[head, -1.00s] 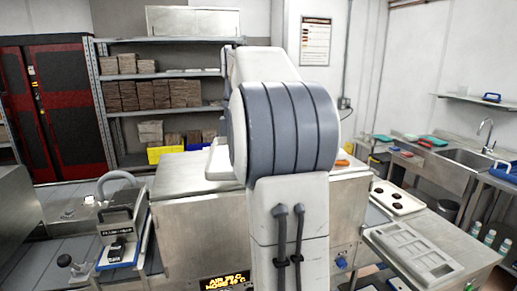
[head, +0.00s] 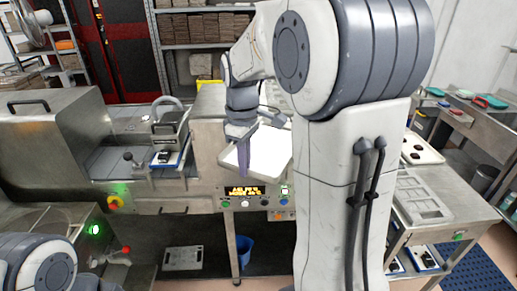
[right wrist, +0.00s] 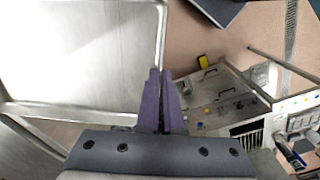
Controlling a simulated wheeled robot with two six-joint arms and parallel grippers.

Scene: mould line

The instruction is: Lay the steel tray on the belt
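The steel tray (head: 270,150) is a shallow, bright plate with a raised rim, held up in front of the machine front in the head view. In the right wrist view the tray (right wrist: 80,50) fills the upper left. My right gripper (head: 242,155) has its purple fingers closed at the tray's rim; they also show in the right wrist view (right wrist: 162,95). The belt (head: 108,163) is a grey slatted surface to the left of the tray, apart from it. My left arm shows only at the bottom left; its gripper is out of view.
A steel hood (head: 60,130) stands at the far left. A lit display (head: 243,191) and buttons are below the tray. A side table (head: 440,215) stands at the right.

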